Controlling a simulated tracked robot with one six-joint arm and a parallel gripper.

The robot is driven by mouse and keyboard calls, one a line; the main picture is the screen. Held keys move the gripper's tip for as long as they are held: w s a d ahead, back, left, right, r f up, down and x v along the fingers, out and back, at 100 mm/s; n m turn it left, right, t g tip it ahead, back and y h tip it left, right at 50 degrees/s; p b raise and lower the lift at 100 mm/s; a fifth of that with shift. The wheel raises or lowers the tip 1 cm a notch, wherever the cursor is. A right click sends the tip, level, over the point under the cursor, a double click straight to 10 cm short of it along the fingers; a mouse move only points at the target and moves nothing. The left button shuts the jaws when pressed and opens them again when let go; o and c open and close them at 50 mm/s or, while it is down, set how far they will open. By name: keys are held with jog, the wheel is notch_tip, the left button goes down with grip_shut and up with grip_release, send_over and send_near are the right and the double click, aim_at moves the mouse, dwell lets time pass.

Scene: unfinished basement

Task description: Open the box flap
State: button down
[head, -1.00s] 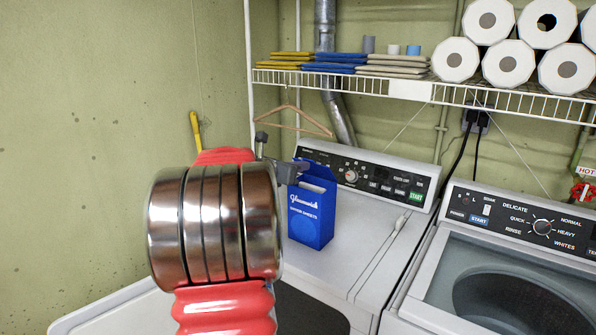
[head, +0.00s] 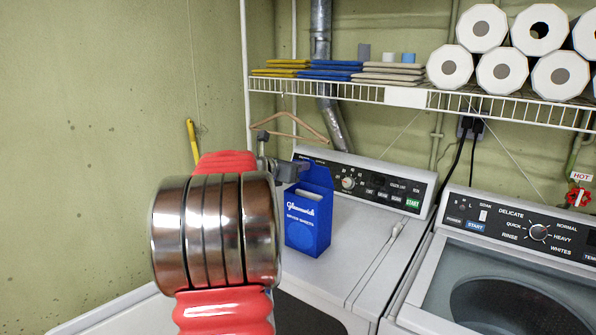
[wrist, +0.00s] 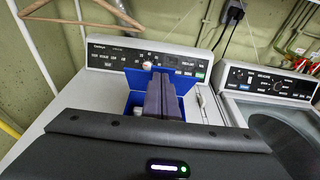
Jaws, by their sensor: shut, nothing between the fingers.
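The blue box (head: 308,222) stands upright on top of the left white machine, with white lettering on its front. Its flap (head: 318,176) stands up at the back of the box top, and the top looks open. In the wrist view the raised flap (wrist: 136,80) shows on both sides of the dark fingers. My gripper (head: 299,167) is shut and empty, at the upper left of the box by the flap. In the wrist view the gripper (wrist: 160,78) overlaps the flap and hides its middle; I cannot tell whether they touch.
The left machine's control panel (head: 372,184) rises behind the box. A wooden hanger (head: 290,123) hangs above it from the wire shelf (head: 470,101), which carries folded cloths and paper rolls. A second machine (head: 525,262) stands at right. The left machine's top right of the box is clear.

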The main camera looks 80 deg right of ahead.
jog(key=shift+d, duration=0.1)
jog(key=shift+s+d+r, duration=0.25)
jog(key=shift+d+r, duration=0.05)
jog(key=shift+d, duration=0.2)
jog(key=shift+s+d+r, duration=0.2)
jog(key=shift+d+r, duration=0.1)
jog(key=shift+d, duration=0.2)
jog(key=shift+d, duration=0.1)
jog(key=shift+s+d+r, duration=0.15)
jog(key=shift+s+d, duration=0.1)
jog(key=shift+d, duration=0.3)
jog(key=shift+s+d+r, duration=0.15)
jog(key=shift+s+d, duration=0.1)
jog(key=shift+d, duration=0.25)
